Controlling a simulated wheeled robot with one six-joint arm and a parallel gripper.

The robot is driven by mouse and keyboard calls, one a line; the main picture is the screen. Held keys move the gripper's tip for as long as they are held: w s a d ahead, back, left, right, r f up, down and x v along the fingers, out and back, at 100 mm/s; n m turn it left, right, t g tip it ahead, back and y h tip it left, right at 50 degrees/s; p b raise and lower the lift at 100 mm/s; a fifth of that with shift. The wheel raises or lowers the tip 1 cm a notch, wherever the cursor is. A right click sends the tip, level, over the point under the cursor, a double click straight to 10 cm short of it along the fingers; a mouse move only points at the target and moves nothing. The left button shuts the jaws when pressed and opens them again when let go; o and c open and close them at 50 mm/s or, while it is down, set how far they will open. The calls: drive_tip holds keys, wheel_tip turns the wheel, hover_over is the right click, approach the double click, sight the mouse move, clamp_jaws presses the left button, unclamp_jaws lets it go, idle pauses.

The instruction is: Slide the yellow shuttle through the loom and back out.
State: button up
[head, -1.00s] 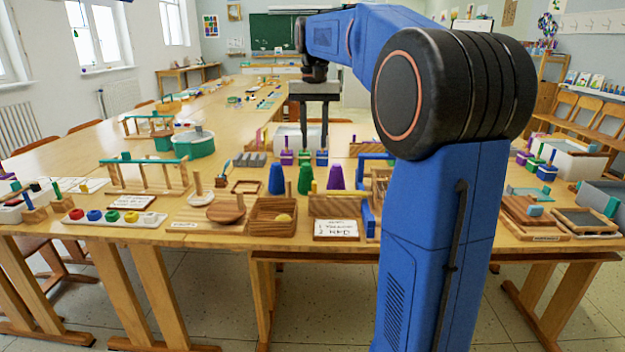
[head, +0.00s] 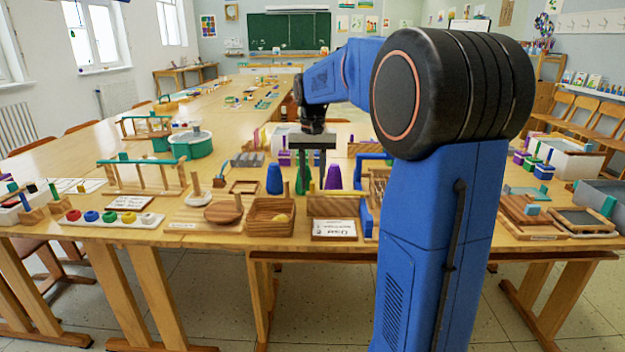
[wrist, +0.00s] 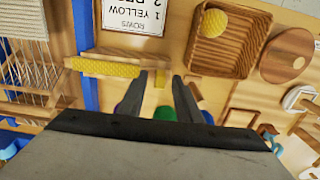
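Nothing is held.
A wooden tray (head: 270,230) with a yellow ball (head: 281,218) stands left of the instruction card (head: 334,230). Blue (head: 274,180), green (head: 303,182) and purple (head: 333,178) cones stand behind the shuttle. Several other activity sets crowd the table.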

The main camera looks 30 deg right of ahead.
clamp_jaws()
approach(361, 193)
drive_tip(key=f, duration=0.5)
drive_tip(key=shift+w+a+f, duration=0.2)
drive_tip(key=shift+w+a, duration=0.2)
drive_tip(key=shift+s+d, duration=0.25)
drive_tip(key=shift+d, duration=0.15)
unclamp_jaws()
drive_tip(key=shift+s+d, duration=0.1)
drive_tip(key=shift+d, duration=0.05)
drive_tip(key=shift+r, duration=0.1)
wheel_tip(361, 193, up, 17)
